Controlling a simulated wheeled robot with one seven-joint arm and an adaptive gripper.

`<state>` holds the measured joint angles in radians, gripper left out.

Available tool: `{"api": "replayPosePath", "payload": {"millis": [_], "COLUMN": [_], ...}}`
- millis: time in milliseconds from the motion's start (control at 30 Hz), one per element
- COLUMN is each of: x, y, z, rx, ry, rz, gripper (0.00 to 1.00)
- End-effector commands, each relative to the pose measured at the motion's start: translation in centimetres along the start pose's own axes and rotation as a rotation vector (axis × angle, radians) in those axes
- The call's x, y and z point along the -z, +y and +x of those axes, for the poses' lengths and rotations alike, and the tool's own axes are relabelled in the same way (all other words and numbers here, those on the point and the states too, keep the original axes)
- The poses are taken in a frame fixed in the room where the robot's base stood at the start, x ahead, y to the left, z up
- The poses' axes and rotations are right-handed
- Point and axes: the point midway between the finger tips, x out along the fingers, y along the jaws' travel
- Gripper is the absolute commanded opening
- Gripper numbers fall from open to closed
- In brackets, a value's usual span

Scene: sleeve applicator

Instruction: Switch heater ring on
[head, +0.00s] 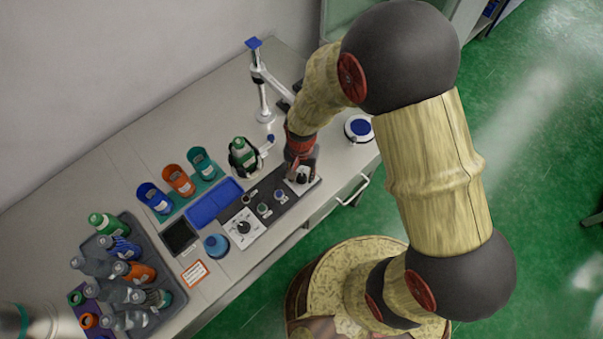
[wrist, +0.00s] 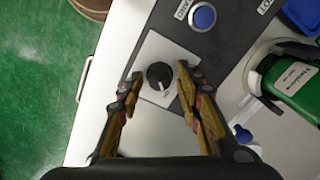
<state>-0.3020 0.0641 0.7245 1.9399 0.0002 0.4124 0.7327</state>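A black rotary knob (wrist: 160,76) with a pale pointer line sits on a light square plate on the dark control panel (wrist: 225,42). My gripper (wrist: 158,80) is open, with one finger on each side of the knob; a gap shows on both sides. In the head view my gripper (head: 301,168) is over the right end of the panel, and the knob (head: 302,178) is partly hidden by it. A green bottle (head: 243,152) stands in a dark ring-shaped holder behind the panel. I cannot tell for sure which part is the heater ring.
A blue button (wrist: 203,17) is close to the knob. Another black knob (head: 243,227) is on a white plate at the panel's left end. Cups, a blue tray (head: 213,203) and a grey tray (head: 173,292) of bottles stand to the left. The table's front edge is close.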

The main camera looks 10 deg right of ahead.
Motion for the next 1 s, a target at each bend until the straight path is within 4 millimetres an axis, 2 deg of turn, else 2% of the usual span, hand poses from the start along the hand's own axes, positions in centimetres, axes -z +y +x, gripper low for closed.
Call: {"api": "replayPosePath", "payload": {"millis": [333, 467, 567, 1000], "x": [0.0, 0.0, 0.1, 0.1], "y": [0.0, 0.0, -0.1, -0.1], "z": [0.0, -0.6, -2.0, -10.2], "rx": [0.0, 0.001, 0.003, 0.002], "ry": [0.0, 0.001, 0.003, 0.002], "rz": [-0.001, -0.001, -0.001, -0.001], "gripper": [0.42, 0.42, 0.42, 0.42]}}
